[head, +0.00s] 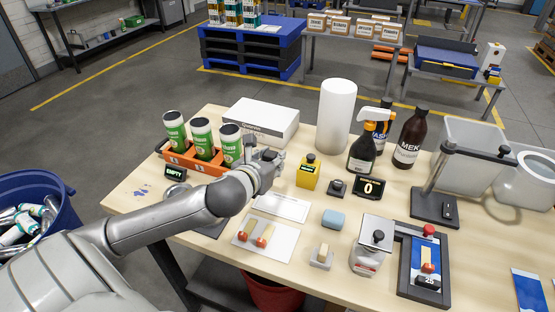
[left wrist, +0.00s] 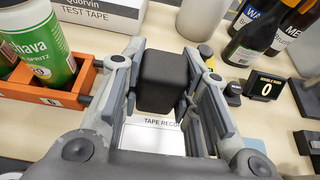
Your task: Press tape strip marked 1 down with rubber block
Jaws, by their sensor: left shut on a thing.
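My left gripper (head: 270,160) is in the middle of the head view, over the table just right of the can rack. In the left wrist view, its fingers (left wrist: 165,88) are shut on a black rubber block (left wrist: 162,72). The block is held above the white tape record sheet (left wrist: 152,138). Several green-and-white cans (head: 201,138) stand in an orange rack (head: 210,170); one can (left wrist: 38,45) is close left of the gripper in the wrist view. Two tan strips with red ends (head: 266,236) lie on a white card (head: 282,247); no number is readable on them.
A white box (head: 262,118) stands behind the gripper. A yellow bottle (head: 308,172), a white roll (head: 337,115) and brown bottles (head: 410,138) stand to its right. A blue sponge (head: 333,219) lies nearer the front. A blue bin (head: 35,215) stands left of the table.

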